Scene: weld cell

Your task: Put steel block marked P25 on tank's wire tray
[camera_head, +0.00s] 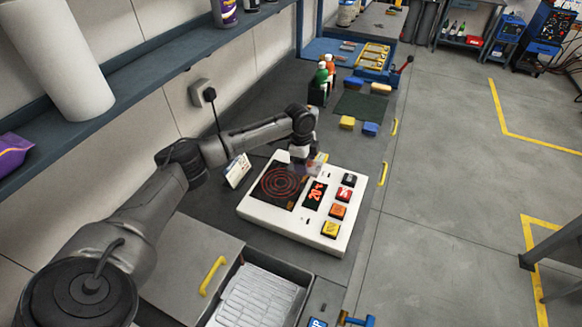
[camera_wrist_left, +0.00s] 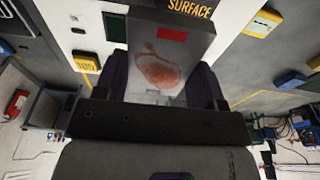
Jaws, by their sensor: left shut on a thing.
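My left gripper (camera_head: 304,163) is over the back edge of the white hotplate unit. In the left wrist view its two dark fingers (camera_wrist_left: 160,88) are shut on a grey steel block (camera_wrist_left: 150,38) with a red patch and a rusty brown stain. In the head view the block is small and mostly hidden by the gripper. I cannot read a P25 mark on it. An open tank (camera_head: 303,279) is sunk in the bench at the bottom of the head view, with a pale ribbed or wire tray (camera_head: 255,298) inside. My right gripper is not in view.
The white hotplate unit (camera_head: 290,234) has a red-ringed plate, a 20 °C display and several coloured buttons. A grey panel with a yellow handle (camera_head: 212,276) lies left of the tank. Bottles (camera_head: 318,86) and coloured blocks (camera_head: 347,122) stand farther back. A shelf (camera_head: 150,75) overhangs the left.

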